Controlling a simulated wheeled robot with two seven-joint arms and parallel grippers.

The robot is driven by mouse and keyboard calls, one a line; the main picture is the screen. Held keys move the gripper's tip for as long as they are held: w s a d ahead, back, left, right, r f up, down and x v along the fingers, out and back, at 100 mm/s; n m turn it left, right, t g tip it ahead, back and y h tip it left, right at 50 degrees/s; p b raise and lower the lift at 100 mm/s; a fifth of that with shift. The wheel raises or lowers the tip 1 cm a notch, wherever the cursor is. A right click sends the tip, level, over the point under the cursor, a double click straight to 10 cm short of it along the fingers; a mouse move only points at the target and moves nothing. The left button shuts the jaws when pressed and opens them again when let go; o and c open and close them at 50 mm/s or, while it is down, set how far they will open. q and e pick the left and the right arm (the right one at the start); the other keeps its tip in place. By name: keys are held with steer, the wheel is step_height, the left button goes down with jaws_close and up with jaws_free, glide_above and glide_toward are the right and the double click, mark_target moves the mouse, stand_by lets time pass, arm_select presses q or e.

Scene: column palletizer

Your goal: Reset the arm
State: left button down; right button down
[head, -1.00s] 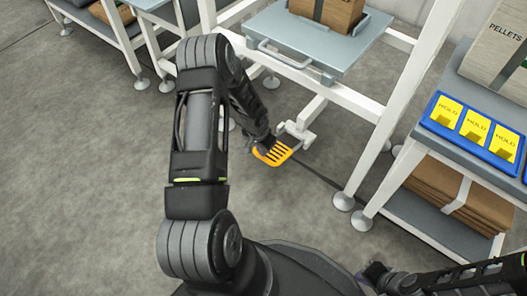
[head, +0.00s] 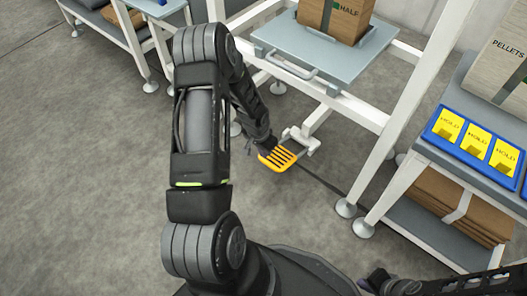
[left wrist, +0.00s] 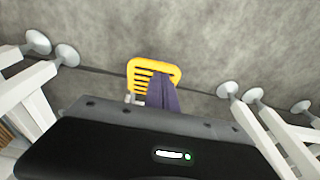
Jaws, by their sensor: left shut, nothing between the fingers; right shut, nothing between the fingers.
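My left arm (head: 198,125) reaches down from the left in the head view. Its gripper (head: 265,147) is shut and empty, with its tip over the orange-yellow slotted foot pedal (head: 279,159). In the left wrist view, the purple fingers (left wrist: 162,97) overlap the lower right part of the pedal (left wrist: 140,68); I cannot tell whether they touch it. My right gripper (head: 378,279) is at the bottom edge of the head view, shut and empty, partly cut off.
A grey lift table (head: 295,45) on a white frame carries a cardboard box (head: 330,18). At right, a bench holds a blue tray (head: 452,146) with yellow HOLD cards; flat cardboard (head: 455,200) lies below. Open grey floor (head: 80,190) lies at left.

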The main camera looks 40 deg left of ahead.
stand_by(0.4)
